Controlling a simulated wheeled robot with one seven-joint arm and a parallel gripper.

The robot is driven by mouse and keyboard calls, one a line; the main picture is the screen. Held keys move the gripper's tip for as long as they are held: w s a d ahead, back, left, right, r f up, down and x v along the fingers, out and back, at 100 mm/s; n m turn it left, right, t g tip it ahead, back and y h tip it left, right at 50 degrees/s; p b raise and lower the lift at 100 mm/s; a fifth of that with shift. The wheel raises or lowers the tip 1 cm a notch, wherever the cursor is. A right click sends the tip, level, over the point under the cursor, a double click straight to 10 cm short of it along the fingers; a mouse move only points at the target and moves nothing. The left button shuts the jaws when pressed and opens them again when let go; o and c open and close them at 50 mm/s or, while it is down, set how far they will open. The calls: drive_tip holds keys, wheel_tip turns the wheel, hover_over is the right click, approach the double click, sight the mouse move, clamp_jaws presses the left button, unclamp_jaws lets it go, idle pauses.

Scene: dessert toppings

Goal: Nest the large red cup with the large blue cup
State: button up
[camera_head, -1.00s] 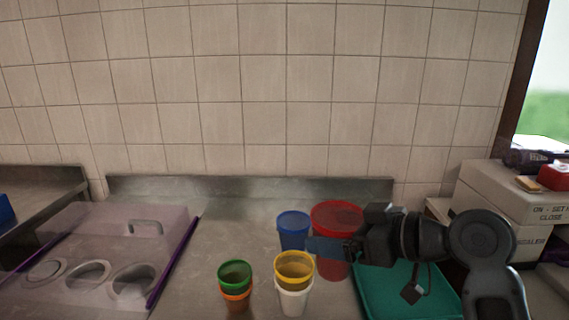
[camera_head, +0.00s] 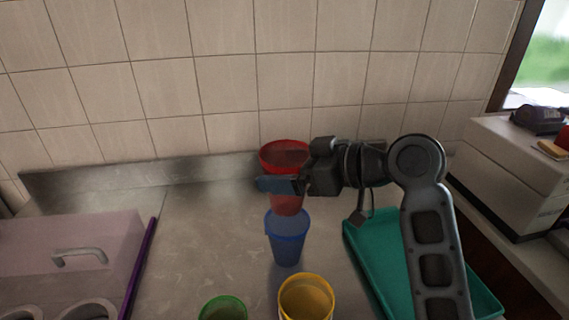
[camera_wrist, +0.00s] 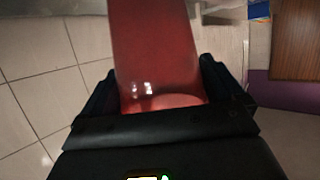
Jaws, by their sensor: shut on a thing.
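My gripper (camera_head: 284,185) is shut on the large red cup (camera_head: 284,158) and holds it upright above the counter, behind and above the large blue cup. The red cup also fills the middle of the wrist view (camera_wrist: 155,55), between the two fingers (camera_wrist: 160,92). The large blue cup (camera_head: 287,240) stands upright on the counter, just below the red cup in the picture. The red cup's lower end shows right above the blue cup's rim. I cannot tell whether they touch.
A yellow cup (camera_head: 306,297) and a green cup (camera_head: 222,308) stand at the front. A teal tray (camera_head: 375,262) lies at right, below my arm. A clear-lidded topping box (camera_head: 80,235) with a purple edge is at left. A tiled wall (camera_head: 220,60) is behind.

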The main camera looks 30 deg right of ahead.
drive_tip(key=shift+f+b, duration=4.2)
drive_tip(key=shift+f, duration=1.25)
drive_tip(key=shift+s+f, duration=0.1)
drive_tip(key=shift+f, duration=0.45)
drive_tip(key=o, duration=0.7)
drive_tip(key=shift+f, duration=0.1)
drive_tip(key=shift+c, duration=0.2)
drive_tip(key=shift+r, duration=0.35)
drive_tip(key=shift+r, duration=0.1)
drive_tip(key=shift+r+p, duration=3.5)
drive_tip(key=shift+r, duration=0.95)
